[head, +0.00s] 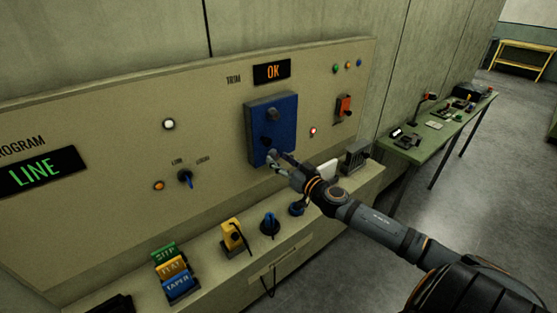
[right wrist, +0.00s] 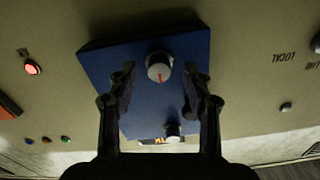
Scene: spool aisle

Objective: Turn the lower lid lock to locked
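A blue lid panel (head: 285,112) stands on the beige console face, with two dark knobs one above the other. The upper knob (head: 272,114) is clear of my gripper; the lower knob (head: 267,141) sits just above my fingertips. My right gripper (head: 274,157) is in front of the panel's lower part. In the right wrist view, which is upside down, the blue panel (right wrist: 105,70) fills the middle. The lower lock knob (right wrist: 160,67) with a red mark lies between and beyond my two open fingers, with gaps at both sides. The other knob (right wrist: 173,133) shows further down. My left gripper is not in view.
A red switch (head: 343,107) and a lit indicator (head: 313,132) are right of the panel. A blue selector (head: 185,177) is to its left. The ledge below holds a yellow device (head: 233,234) and coloured tags (head: 173,268). A green table (head: 440,130) stands at right.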

